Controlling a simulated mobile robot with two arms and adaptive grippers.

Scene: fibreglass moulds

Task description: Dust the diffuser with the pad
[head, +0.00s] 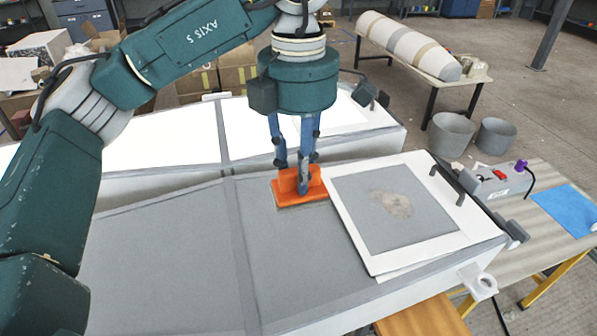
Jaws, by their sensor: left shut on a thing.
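My left gripper (298,185) points down and is shut on the orange pad (312,197) by its raised grip. The pad is at or just above the grey mould surface, left of the framed panel; I cannot tell if it touches. The diffuser (352,190), a grey square panel in a white frame, lies on the mould's right end. A pale brownish dust patch (392,204) is on its grey face. A dark handle (446,184) stands on the frame's right side. My right gripper is not in view.
The grey mould (165,262) fills the front, with a second white-topped mould (180,139) behind it. At right, a table (530,235) holds a power box (495,182) and a blue cloth (567,207). Two grey buckets (451,135) stand on the floor behind.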

